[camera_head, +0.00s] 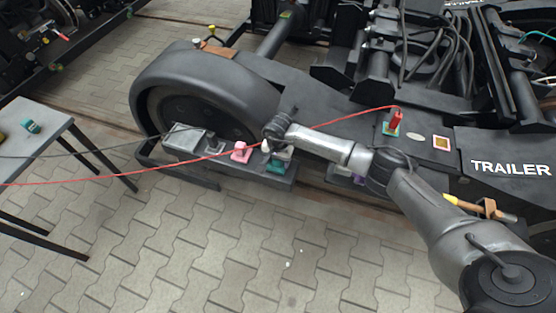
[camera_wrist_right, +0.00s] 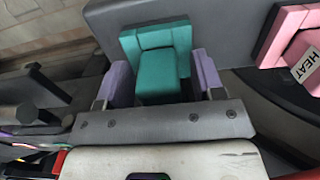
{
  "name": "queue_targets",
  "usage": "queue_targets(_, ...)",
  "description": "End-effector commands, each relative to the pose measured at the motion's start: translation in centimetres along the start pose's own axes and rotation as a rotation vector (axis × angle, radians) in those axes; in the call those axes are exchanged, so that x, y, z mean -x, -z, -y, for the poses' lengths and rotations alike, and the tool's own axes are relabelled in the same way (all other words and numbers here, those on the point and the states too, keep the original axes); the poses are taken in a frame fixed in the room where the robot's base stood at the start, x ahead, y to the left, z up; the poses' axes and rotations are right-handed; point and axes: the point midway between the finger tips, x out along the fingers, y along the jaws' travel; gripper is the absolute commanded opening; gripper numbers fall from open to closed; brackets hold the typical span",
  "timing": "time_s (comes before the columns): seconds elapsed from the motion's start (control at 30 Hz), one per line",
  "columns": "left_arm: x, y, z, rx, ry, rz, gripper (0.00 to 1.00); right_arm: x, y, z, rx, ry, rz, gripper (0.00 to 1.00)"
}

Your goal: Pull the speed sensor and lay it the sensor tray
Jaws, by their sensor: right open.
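My right gripper (camera_head: 275,142) is over the bogie's lower ledge, at the wheel's right side. In the right wrist view its lilac fingers (camera_wrist_right: 163,76) are open and stand on either side of a teal block (camera_wrist_right: 160,50). The block's upright back rises beyond the fingertips; whether they touch it I cannot tell. The teal block also shows in the head view (camera_head: 276,167), partly behind the gripper. No label reads speed sensor, so I cannot tell which part it is. I cannot pick out a labelled sensor tray. My left gripper is not in view.
A pink block (camera_head: 240,151), labelled HEAT in the wrist view, sits left of the teal one. A grey box (camera_head: 186,139) is further left. A red cable runs across to a red plug (camera_head: 397,119). A grey table (camera_head: 50,118) stands left, with a small teal item (camera_head: 30,126).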

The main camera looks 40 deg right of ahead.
Motion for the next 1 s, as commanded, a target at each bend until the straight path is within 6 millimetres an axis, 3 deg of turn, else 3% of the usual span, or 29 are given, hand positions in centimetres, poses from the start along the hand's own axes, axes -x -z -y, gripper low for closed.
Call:
queue_targets(0.3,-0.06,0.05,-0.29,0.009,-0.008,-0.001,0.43,0.02,0.01,0.04,-0.001,0.001,0.000,0.62)
queue_targets(0.9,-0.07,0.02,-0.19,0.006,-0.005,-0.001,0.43,-0.01,-0.02,0.03,0.000,0.000,0.001,0.04)
queue_targets(1.0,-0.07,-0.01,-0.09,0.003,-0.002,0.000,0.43,0.01,-0.01,0.04,0.000,0.000,0.000,0.00)
